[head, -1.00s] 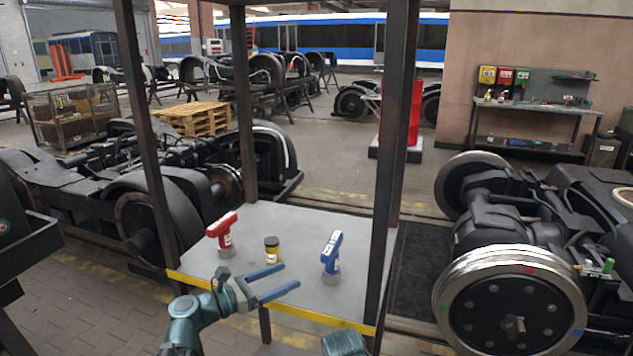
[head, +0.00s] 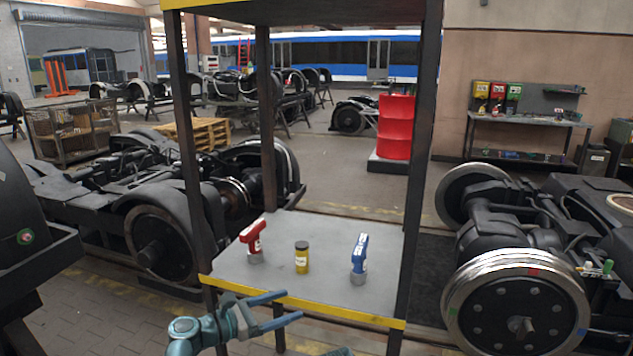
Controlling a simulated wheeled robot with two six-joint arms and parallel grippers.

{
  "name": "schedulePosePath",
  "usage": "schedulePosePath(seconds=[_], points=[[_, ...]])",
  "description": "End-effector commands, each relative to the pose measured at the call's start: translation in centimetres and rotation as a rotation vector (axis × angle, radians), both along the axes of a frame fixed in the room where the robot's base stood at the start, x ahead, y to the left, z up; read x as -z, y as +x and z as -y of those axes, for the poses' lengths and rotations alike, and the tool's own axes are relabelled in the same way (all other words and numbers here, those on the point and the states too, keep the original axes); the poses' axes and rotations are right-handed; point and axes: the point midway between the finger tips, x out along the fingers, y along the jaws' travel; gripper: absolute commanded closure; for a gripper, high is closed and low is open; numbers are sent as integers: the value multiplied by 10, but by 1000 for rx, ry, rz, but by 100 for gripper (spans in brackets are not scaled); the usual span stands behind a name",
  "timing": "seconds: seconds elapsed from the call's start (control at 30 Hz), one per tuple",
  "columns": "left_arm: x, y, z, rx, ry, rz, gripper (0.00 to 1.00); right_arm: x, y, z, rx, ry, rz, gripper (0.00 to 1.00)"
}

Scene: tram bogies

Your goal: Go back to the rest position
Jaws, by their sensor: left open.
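My left gripper (head: 287,308) is open and empty, its two blue fingers pointing right, in front of the shelf's yellow front edge. On the grey shelf board (head: 310,281) stand a red tool (head: 252,239) at the left, a small dark jar with a yellow label (head: 301,258) in the middle, and a blue tool (head: 359,258) at the right. All three stand upright, apart from the gripper. Only a small teal piece of my right arm shows at the bottom edge; its gripper is out of view.
Dark shelf posts (head: 417,180) rise at the corners, under an upper board (head: 300,12). A bogie with a bright wheel (head: 517,312) stands at the right, another bogie (head: 165,215) at the left. A red barrel-like stand (head: 396,127) and a workbench (head: 530,120) are behind.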

Motion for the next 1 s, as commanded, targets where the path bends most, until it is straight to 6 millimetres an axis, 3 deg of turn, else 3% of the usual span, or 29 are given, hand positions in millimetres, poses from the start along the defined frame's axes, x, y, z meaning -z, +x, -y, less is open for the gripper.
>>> schedulePosePath(seconds=[0.37,0.63,0.8,1.0], points=[[57,-38,50,227,390,166,20,0,0,0,0,0,0,50],[133,-101,80,665,882,436,20,0,0,0,-1,0,0,50],[180,-147,69,1120,1215,666,20,0,0,0,-1,0,0,50],[199,-174,43,1557,1419,835,20,0,0,0,0,0,0,50]])
